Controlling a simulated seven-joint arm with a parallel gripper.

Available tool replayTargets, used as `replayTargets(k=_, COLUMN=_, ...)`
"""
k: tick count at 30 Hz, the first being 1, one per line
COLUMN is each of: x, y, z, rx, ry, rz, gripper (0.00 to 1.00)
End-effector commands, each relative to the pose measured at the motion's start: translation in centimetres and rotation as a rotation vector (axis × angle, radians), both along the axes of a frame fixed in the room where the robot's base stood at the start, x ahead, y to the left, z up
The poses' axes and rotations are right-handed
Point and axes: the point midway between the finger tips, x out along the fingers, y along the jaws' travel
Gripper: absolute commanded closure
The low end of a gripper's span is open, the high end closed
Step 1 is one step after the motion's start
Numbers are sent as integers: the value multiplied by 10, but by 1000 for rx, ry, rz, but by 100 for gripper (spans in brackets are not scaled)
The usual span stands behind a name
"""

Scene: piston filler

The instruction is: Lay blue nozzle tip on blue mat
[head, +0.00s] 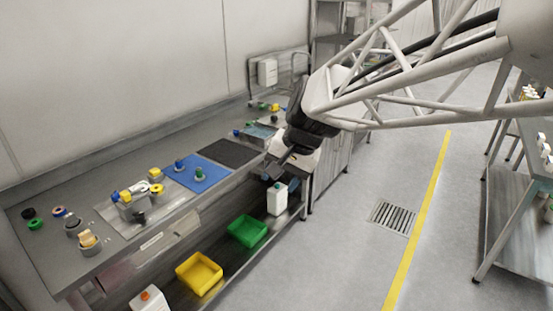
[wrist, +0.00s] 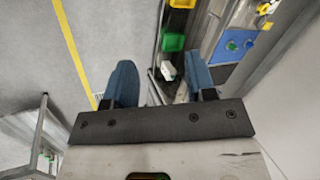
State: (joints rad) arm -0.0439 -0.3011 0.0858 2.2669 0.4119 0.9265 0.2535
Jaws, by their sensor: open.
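The blue mat (head: 212,180) lies on the steel bench, and its corner shows in the wrist view (wrist: 232,57). A small blue piece (head: 179,165) stands on the mat's left part; it also shows in the wrist view (wrist: 249,42). It may be the blue nozzle tip, but it is too small to be sure. A green piece (head: 200,174) stands near it on the mat. My gripper (head: 272,170) is in front of the bench, right of the mat and apart from it. Its two blue-grey fingers are spread with nothing between them in the wrist view (wrist: 158,72).
A dark mat (head: 230,153) lies right of the blue mat. A steel plate with several yellow, blue and metal parts (head: 133,219) is at left. Green (head: 248,231) and yellow (head: 199,273) bins and a white jug (head: 277,199) sit on the lower shelf. The aisle floor is clear.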

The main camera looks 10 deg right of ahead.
Motion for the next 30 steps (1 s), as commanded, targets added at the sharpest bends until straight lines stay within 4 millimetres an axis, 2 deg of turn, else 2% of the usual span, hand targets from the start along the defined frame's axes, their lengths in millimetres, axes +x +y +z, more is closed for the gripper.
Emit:
replayTargets(k=1, x=-14, y=-6, z=0, rx=-25, ry=-12, rz=22, gripper=49)
replayTargets(k=6, x=-58, y=-25, z=-5, rx=-117, ry=-46, rz=101, gripper=49)
replayTargets(k=18, x=-152, y=-66, z=-26, rx=-333, ry=-100, rz=284, gripper=49)
replayTargets(k=24, x=-179, y=-78, z=-35, rx=-402, ry=-110, rz=341, gripper=49)
replayTargets(k=30, x=-188, y=-82, z=-38, rx=-425, ry=-112, rz=361, gripper=49)
